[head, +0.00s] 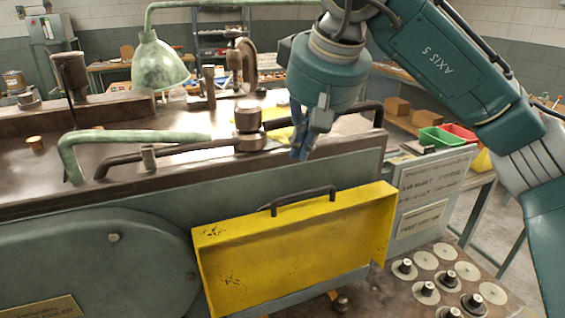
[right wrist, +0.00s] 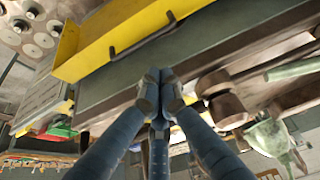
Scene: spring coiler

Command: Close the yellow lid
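The yellow lid (head: 300,245) is on the front of the green machine, below its top edge, with its broad face towards me and its side wall showing at the right. A black handle (head: 303,199) runs along its upper edge. The lid (right wrist: 115,32) and its handle (right wrist: 143,36) also show in the right wrist view. My right gripper (head: 300,155) points down above the lid, near the machine's top edge, apart from the handle. Its blue fingers meet at the tips in the right wrist view (right wrist: 160,80), with nothing seen between them. My left gripper is not in view.
A dark rail (head: 190,150) with a round clamp (head: 248,118) runs along the machine top. A green lamp (head: 157,62) hangs at the back left. Several round parts (head: 428,291) stand on the lower right surface. Green (head: 441,138) and red bins stand behind.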

